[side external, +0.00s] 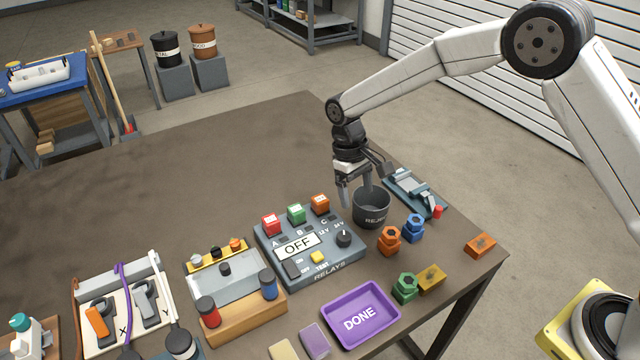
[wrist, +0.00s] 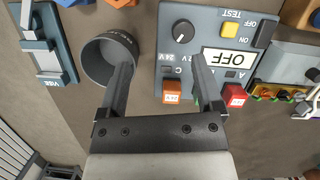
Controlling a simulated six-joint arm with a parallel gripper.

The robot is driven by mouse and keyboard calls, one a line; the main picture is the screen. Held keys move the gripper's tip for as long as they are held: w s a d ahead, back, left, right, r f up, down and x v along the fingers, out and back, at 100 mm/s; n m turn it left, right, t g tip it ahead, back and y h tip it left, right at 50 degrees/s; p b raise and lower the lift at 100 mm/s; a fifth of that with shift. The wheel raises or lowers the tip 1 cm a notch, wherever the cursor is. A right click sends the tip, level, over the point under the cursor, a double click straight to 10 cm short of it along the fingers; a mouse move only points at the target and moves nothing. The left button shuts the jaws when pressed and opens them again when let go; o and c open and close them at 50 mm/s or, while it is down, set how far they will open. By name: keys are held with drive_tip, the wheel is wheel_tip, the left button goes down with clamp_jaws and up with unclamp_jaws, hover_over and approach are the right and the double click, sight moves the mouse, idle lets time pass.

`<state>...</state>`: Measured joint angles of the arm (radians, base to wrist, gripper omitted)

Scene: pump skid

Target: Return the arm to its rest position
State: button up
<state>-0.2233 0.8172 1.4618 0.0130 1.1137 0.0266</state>
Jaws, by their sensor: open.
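My gripper (side external: 360,190) hangs with its fingers pointing down, just above and behind the dark grey REJECT cup (side external: 372,208). In the wrist view my gripper (wrist: 161,66) is open, with nothing between its fingers. There one finger overlaps the rim of the REJECT cup (wrist: 97,62) and the other overlaps the relay box (wrist: 205,22) near its orange relay (wrist: 171,91). I cannot tell whether the fingers touch either. The arm is stretched out over the table, bent at the elbow.
The grey-blue relay box (side external: 312,262) reads OFF and carries red, green and orange relays. A vise (side external: 412,190) stands right of the cup. Coloured nuts and blocks and a purple DONE tray (side external: 360,315) lie in front. The table's back left (side external: 200,170) is clear.

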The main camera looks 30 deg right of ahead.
drive_tip(key=s+d+r+m+t, duration=0.1)
drive_tip(key=s+d+r+t, duration=0.1)
drive_tip(key=s+d, duration=0.3)
drive_tip(key=s+d+r+m+t, duration=0.1)
drive_tip(key=s+d+r+t, duration=0.2)
drive_tip(key=s, duration=1.1)
drive_tip(key=d, duration=0.3)
